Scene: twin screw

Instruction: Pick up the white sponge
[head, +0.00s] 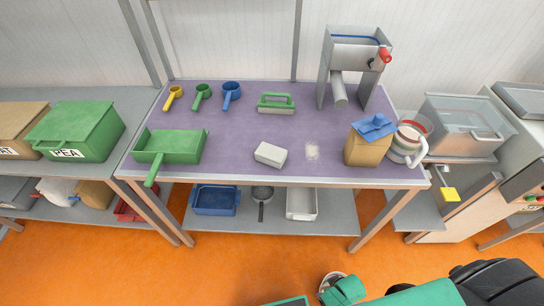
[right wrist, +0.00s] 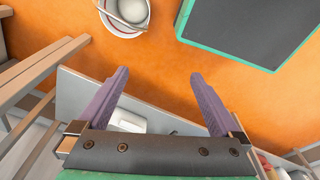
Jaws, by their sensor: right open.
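The white sponge (head: 270,154) is a pale rectangular block lying flat near the front edge of the purple tabletop (head: 230,135), a little right of the middle. My right gripper (right wrist: 158,88) shows in the right wrist view with its two purple fingers wide apart and nothing between them. Orange floor and a grey shelf show beyond the fingers, and I cannot make out the sponge in that view. In the head view no fingers of my right gripper show. My left gripper is in neither view.
A green scoop-shaped tray (head: 172,147) is left, a green-handled brush (head: 276,103) behind. A metal machine (head: 352,62) stands back right. The tabletop around the sponge is clear.

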